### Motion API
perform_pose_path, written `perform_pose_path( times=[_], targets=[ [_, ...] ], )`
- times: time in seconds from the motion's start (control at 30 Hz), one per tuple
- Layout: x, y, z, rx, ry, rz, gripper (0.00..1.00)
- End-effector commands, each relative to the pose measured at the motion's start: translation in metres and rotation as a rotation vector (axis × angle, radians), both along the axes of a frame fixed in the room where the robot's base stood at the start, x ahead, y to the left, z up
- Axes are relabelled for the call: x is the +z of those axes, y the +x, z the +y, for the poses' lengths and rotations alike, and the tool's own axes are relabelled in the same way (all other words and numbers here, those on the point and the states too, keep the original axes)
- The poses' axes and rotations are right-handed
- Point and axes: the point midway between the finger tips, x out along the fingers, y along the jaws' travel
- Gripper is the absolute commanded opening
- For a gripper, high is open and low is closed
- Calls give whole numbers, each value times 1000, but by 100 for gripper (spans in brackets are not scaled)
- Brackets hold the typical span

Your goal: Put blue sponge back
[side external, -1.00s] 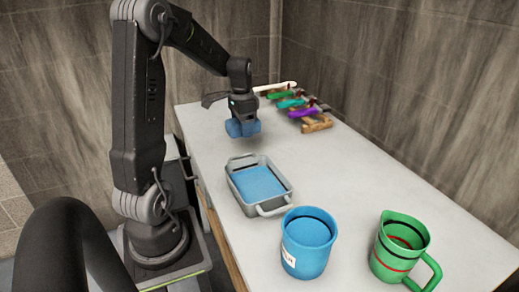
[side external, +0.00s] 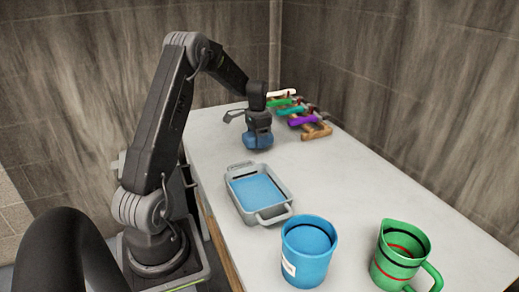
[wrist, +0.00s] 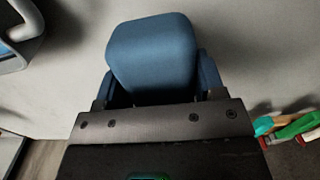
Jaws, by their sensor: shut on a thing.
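The blue sponge (side external: 258,142) is in my gripper (side external: 259,134), low over the white table, behind the grey tray in the side external view. In the wrist view the sponge (wrist: 152,52) fills the space between the fingers of my gripper (wrist: 155,75), which is shut on it. I cannot tell whether the sponge touches the table.
A grey tray (side external: 284,206) holding blue liquid stands in front of my gripper. A blue mug (side external: 307,262) and a green striped jug (side external: 388,262) stand nearer the camera. A wooden rack (side external: 318,131) with several coloured-handled items is right of my gripper. The right middle of the white table (side external: 350,190) is clear.

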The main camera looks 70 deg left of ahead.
Motion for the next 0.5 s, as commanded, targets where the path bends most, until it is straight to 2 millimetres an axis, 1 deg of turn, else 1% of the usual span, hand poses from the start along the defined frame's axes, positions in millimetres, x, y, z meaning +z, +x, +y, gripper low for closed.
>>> perform_pose_path(
  times=[0.03,0.17,0.27,0.4,0.5],
  targets=[
    [-3,4,-2,-1,0,0,44],
    [-8,7,-3,1,-1,1,44],
    [-18,6,-3,1,-2,2,44],
    [-39,6,-3,1,-2,2,44],
    [-45,6,-3,1,0,0,44]
  ],
)
